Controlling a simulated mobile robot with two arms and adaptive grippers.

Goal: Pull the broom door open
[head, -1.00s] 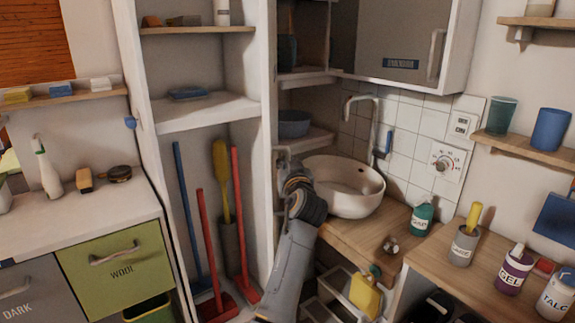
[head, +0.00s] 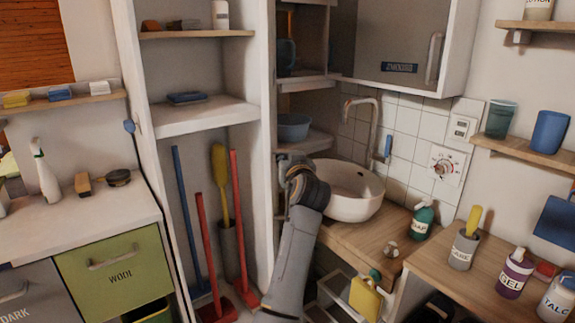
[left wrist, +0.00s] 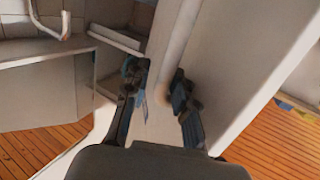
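The tall white broom cupboard stands open to view in the head view, with brooms inside. A white upright panel (head: 267,130), which looks like the broom door swung open, runs along its right side. My left gripper (head: 290,163) is at this panel's right face, left of the sink. In the left wrist view, a pale bar handle (left wrist: 178,45) runs along the white panel (left wrist: 225,60). The left gripper's fingers (left wrist: 160,85) are apart, one on each side of the handle, with a gap visible beside it. My right gripper is not in view.
A round basin (head: 350,190) and a wooden counter (head: 375,238) lie close to the right of my left arm. A wall cabinet (head: 395,45) hangs above. The green WOOL drawer (head: 115,268) is left of the cupboard. Red brooms (head: 240,230) stand inside.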

